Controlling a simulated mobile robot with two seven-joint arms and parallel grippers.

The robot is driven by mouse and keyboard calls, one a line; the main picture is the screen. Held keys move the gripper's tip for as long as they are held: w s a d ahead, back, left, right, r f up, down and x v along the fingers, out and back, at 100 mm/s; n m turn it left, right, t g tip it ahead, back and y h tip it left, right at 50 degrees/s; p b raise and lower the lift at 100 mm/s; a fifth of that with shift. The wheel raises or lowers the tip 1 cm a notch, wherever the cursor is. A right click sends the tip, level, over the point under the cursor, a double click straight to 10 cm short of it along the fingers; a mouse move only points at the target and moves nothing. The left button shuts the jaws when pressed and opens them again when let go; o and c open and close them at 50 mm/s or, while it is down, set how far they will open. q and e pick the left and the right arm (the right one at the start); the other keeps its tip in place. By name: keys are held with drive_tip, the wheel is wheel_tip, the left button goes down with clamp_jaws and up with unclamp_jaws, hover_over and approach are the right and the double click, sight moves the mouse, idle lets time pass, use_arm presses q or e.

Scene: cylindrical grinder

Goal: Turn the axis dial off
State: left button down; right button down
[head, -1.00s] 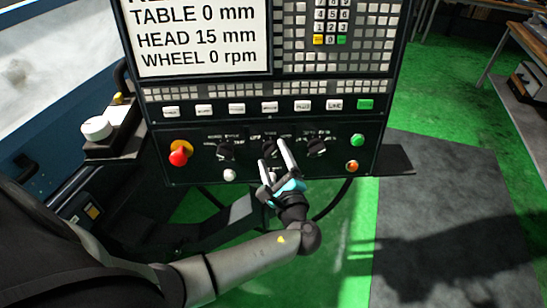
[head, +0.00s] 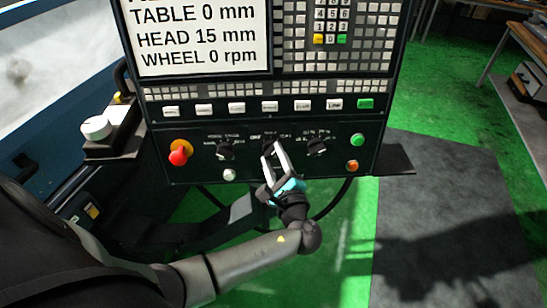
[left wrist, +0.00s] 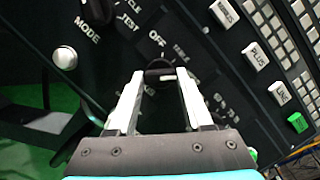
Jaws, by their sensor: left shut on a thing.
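The axis dial is the small black middle knob (head: 270,149) of three on the lower control panel. In the left wrist view the dark dial (left wrist: 160,75) shows between the white fingertips, with the label OFF just above it and other labels to its right that are hard to read. My left gripper (head: 273,147) comes up from below and is shut on this dial, a fingertip on each side. The fingers partly cover the dial, so its exact pointer position cannot be told. My right gripper is in neither view.
A mode dial (head: 225,149) sits left of it and another black dial (head: 316,147) right. A red emergency knob (head: 179,157), a white button (head: 229,175), a green button (head: 357,140) and an orange button (head: 352,166) are nearby. The screen (head: 200,40) is above.

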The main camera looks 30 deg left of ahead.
use_arm(q)
drive_tip(key=n+g+b, duration=0.1)
drive_tip(key=n, duration=0.2)
drive_tip(key=n+g+b, duration=0.1)
drive_tip(key=n, duration=0.3)
drive_tip(key=shift+n+h, duration=0.3)
drive_tip(key=shift+n, duration=0.1)
drive_tip(key=n+h, duration=0.1)
drive_tip(key=n, duration=0.3)
drive_tip(key=shift+r+g+b, duration=0.2)
drive_tip(key=shift+g+b, duration=0.1)
drive_tip(key=shift+b, duration=0.1)
drive_tip(key=shift+r+n+h, duration=0.1)
drive_tip(key=shift+n+h, duration=0.5)
drive_tip(key=shift+n, duration=1.2)
drive_tip(key=shift+c, duration=1.5)
unclamp_jaws()
